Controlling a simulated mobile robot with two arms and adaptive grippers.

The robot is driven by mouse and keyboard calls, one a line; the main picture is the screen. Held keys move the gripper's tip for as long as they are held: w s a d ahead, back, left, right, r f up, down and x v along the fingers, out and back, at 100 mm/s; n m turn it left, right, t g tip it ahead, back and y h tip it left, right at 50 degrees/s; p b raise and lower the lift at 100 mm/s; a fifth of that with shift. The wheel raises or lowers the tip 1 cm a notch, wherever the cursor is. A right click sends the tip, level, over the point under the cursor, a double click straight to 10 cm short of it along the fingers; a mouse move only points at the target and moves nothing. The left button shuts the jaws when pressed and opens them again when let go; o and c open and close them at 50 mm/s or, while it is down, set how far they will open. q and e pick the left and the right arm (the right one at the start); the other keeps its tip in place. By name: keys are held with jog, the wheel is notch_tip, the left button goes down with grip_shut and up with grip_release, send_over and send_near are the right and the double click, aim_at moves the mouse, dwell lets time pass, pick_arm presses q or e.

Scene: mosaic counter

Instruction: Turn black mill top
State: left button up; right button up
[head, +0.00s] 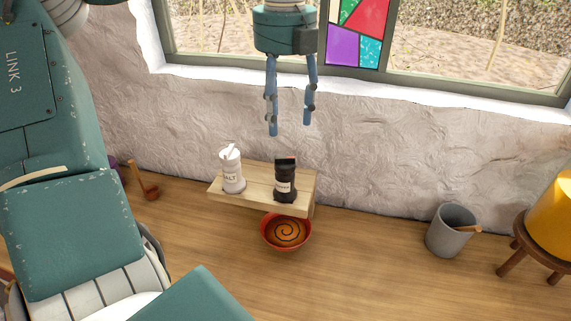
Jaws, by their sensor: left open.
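The black mill (285,183) stands upright at the right part of a small wooden shelf (258,196). Its top is dark and has a pale label below on the body. A white salt mill (232,172) stands to its left on the same shelf. My left gripper (290,130) hangs from above with its blue fingers pointing down. It is open and empty, above the black mill and apart from it. My right gripper is not in view.
A red bowl (267,239) with orange soup and a dark spiral sits below the shelf's front edge. A grey pot (452,231) and a wooden stool (519,245) with a yellow object (553,215) stand right. The wall and window rise behind.

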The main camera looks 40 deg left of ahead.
aim_at(285, 157)
pick_arm(q)
notch_tip(285, 157, down, 11)
jog(key=p, duration=0.2)
jog(key=shift+f+p, duration=0.1)
jog(key=shift+p, duration=0.25)
jog(key=shift+c, duration=0.5)
jog(key=c, duration=1.1)
